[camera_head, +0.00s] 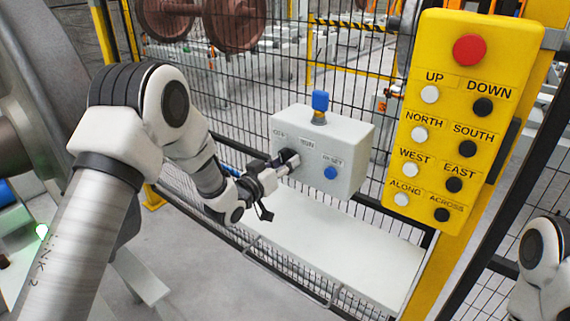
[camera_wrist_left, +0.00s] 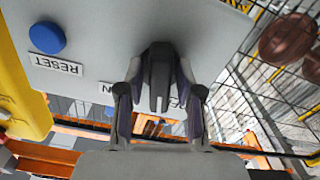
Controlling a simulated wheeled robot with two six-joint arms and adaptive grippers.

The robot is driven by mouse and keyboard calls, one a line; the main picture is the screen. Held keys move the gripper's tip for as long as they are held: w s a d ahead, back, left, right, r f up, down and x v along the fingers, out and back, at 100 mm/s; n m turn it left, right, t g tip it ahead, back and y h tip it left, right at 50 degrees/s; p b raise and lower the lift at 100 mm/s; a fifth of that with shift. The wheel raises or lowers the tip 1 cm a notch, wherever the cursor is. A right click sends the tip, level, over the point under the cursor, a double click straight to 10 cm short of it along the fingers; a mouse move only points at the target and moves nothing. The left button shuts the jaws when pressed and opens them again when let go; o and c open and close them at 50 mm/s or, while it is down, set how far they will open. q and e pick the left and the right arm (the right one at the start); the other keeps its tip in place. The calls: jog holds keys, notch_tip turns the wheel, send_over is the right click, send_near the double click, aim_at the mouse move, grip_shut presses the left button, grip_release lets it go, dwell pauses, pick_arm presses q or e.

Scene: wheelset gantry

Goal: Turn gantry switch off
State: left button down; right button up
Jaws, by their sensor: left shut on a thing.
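The switch box (camera_head: 345,135) is a pale grey box on the mesh fence, with labels reading OFF and RUN above a black switch knob (camera_head: 287,156). In the left wrist view the black knob (camera_wrist_left: 160,72) stands out from the box face (camera_wrist_left: 100,45) between my two fingers. My left gripper (camera_head: 291,164) is at the box front, shut on the knob; it also shows in the left wrist view (camera_wrist_left: 159,80). The fingers hide part of the labels, and I cannot tell which label the knob points to. My right gripper is not in view.
A blue RESET button (camera_head: 330,173) sits right of the knob, and a blue-topped part (camera_head: 320,101) stands on the box. A yellow pendant panel (camera_head: 465,120) with a red button and several labelled buttons is close on the right. A white shelf (camera_head: 340,245) lies below.

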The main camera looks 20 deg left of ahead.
pick_arm(q)
jog(key=n, duration=0.5)
jog(key=shift+w+r+n, duration=0.1)
jog(key=shift+r+n, duration=0.25)
jog(key=shift+n, duration=0.05)
dwell(0.3)
jog(key=c, duration=1)
grip_release()
jog(key=shift+c, duration=0.2)
jog(key=shift+f, duration=0.15)
jog(key=shift+s+a+f, duration=0.1)
jog(key=shift+s, duration=0.1)
jog(key=v, duration=1.1)
jog(key=shift+s, duration=0.3)
jog(key=shift+a, duration=0.1)
